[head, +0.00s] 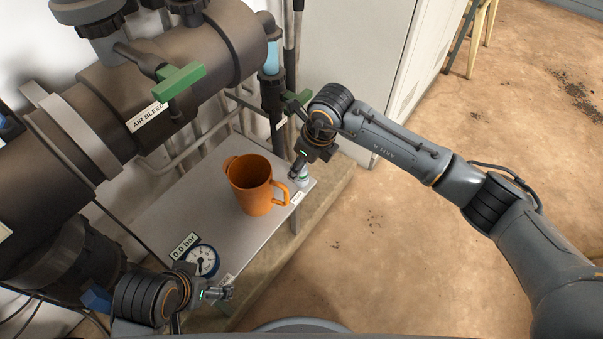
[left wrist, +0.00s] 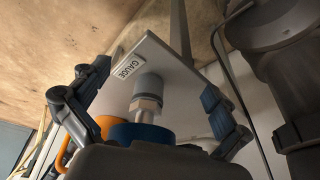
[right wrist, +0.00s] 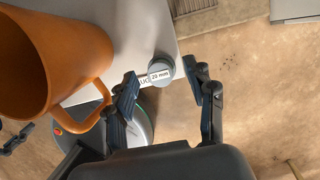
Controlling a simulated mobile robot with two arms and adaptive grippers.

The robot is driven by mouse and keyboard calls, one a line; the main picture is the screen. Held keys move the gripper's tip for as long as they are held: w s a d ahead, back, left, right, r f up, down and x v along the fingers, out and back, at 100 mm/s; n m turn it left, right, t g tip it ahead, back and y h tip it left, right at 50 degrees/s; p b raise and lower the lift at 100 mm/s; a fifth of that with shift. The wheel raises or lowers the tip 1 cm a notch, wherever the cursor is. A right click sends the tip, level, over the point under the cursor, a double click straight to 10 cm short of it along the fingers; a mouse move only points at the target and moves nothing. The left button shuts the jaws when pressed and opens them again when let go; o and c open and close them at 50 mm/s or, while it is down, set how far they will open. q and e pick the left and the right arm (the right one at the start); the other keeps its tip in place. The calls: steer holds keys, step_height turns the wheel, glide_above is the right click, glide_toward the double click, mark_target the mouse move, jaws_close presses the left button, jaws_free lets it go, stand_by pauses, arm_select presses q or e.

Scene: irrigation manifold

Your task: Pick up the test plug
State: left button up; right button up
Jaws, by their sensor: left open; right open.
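The test plug is a small grey cylinder with a "20 mm" label (right wrist: 160,69), at the shelf's corner in the right wrist view. In the head view it shows small (head: 303,177) at the shelf's right end. My right gripper (head: 297,168) is open above the shelf at the plug. In the right wrist view its fingers (right wrist: 166,92) are apart, with the plug just beyond and between the tips; contact is not visible. My left gripper (head: 220,293) is open near the pressure gauge (head: 202,261). In the left wrist view its fingers (left wrist: 150,100) stand either side of the gauge's metal stem (left wrist: 147,98).
An orange mug (head: 252,187) stands on the grey shelf (head: 165,222), close left of the right gripper. Large dark pipes with a green-handled "AIR BLEED" valve (head: 180,80) fill the upper left. A white cabinet (head: 355,50) stands behind.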

steer(key=shift+f, duration=0.15)
steer(key=c, duration=0.9)
